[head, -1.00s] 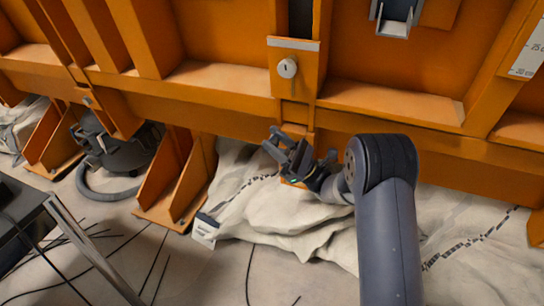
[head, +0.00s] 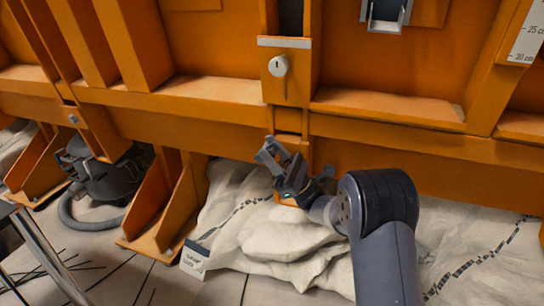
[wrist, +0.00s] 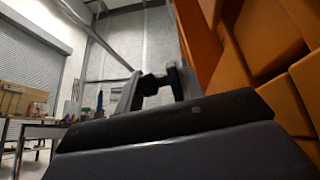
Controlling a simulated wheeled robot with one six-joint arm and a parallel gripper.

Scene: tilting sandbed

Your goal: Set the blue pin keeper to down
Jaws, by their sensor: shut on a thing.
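My gripper (head: 272,154) is at the lower edge of the orange wall, in front of the narrow orange post below the white round lock. In the wrist view, the gripper (wrist: 162,82) has its two grey fingers close together, with a small dark piece between their tips. Its shape and colour are too dark to make out. No clearly blue pin keeper shows in either view; if it is at the fingertips, the gripper hides it. My wrist and forearm come in from the lower right.
The white round lock (head: 278,66) sits on the orange wall (head: 215,110). A grey bracket (head: 386,14) is at the top. Pale sacking (head: 290,245) lies below the gripper. A dark vacuum-like machine (head: 100,170) and orange braces (head: 165,210) stand left.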

